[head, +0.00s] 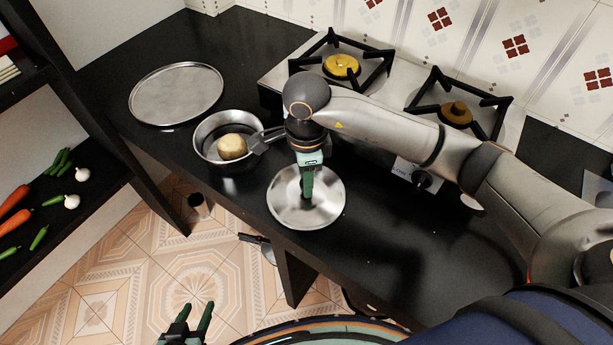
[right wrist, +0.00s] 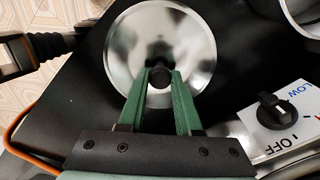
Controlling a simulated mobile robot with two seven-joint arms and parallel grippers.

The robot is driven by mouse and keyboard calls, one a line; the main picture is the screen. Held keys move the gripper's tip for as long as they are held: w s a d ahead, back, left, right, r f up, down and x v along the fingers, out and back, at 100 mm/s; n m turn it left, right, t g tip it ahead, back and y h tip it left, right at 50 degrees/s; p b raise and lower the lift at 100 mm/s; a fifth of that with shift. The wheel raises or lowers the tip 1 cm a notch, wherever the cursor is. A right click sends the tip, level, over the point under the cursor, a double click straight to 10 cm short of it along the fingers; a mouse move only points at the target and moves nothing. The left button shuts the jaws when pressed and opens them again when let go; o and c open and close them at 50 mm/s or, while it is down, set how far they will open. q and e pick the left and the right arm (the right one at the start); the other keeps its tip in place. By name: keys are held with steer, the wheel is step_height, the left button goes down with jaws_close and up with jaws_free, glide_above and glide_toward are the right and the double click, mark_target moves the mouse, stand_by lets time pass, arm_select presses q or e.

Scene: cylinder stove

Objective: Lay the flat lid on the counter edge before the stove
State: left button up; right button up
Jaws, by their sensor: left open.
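The flat lid (head: 282,211) is a round shiny metal disc, level at the front edge of the black counter before the stove (head: 272,82). It also shows in the right wrist view (right wrist: 203,52), with a dark knob (right wrist: 160,79) at its middle. My right gripper (head: 307,192) points down over the lid, its green fingers on both sides of the knob and apparently touching it. I cannot tell whether the lid rests fully on the counter. My left gripper (head: 188,322) is open and empty, low over the floor, away from the counter.
A pan (head: 199,146) with a round yellowish item (head: 232,147) stands left of the lid, its handle close to my right gripper. A round metal tray (head: 175,92) lies further left. A stove knob (head: 421,179) is to the right. Vegetables (head: 18,197) lie on the left shelf.

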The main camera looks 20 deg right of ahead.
steer(key=o, duration=0.5)
steer(key=shift+c, duration=0.2)
step_height(320, 180, up, 12)
steer(key=shift+r, duration=0.15)
